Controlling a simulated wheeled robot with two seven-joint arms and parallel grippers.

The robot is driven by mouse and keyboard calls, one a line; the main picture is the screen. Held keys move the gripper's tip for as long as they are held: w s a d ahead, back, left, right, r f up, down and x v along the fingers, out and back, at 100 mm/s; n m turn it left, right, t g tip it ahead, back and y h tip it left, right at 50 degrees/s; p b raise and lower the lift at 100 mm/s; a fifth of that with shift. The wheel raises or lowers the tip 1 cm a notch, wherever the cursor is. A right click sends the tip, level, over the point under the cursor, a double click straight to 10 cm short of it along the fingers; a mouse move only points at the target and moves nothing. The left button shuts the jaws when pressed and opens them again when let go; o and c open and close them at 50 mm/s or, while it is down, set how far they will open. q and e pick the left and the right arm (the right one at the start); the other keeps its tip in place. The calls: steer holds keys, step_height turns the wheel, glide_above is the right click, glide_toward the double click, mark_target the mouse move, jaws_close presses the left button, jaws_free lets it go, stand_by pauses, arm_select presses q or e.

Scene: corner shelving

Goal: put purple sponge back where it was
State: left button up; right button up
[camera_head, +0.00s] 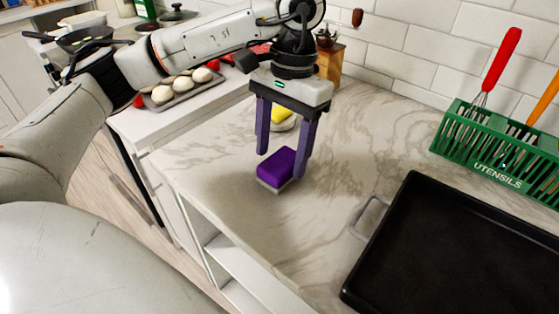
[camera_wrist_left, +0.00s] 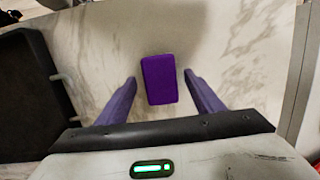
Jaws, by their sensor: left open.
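The purple sponge (camera_head: 278,168) lies on the marble counter near its left edge, with a pale layer on its underside. My left gripper (camera_head: 282,164) is above it, pointing down and open. In the left wrist view the sponge (camera_wrist_left: 159,79) sits between the two spread fingertips (camera_wrist_left: 159,77), with a gap on each side. A yellow sponge (camera_head: 283,114) lies on a small pale dish behind the left gripper, partly covered by its fingers. My right gripper is not in view.
A black tray (camera_head: 450,250) with a metal handle lies at the right front. A green utensil basket (camera_head: 495,155) stands against the wall. A tray of pale buns (camera_head: 182,86) and a wooden block (camera_head: 330,62) are farther back. Counter between sponge and black tray is clear.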

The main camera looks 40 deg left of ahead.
mark_target(286, 157)
arm_select(q)
step_height(286, 157, up, 9)
steer(key=w+p, duration=0.1)
steer(key=p, duration=0.1)
steer(key=shift+w, duration=0.2)
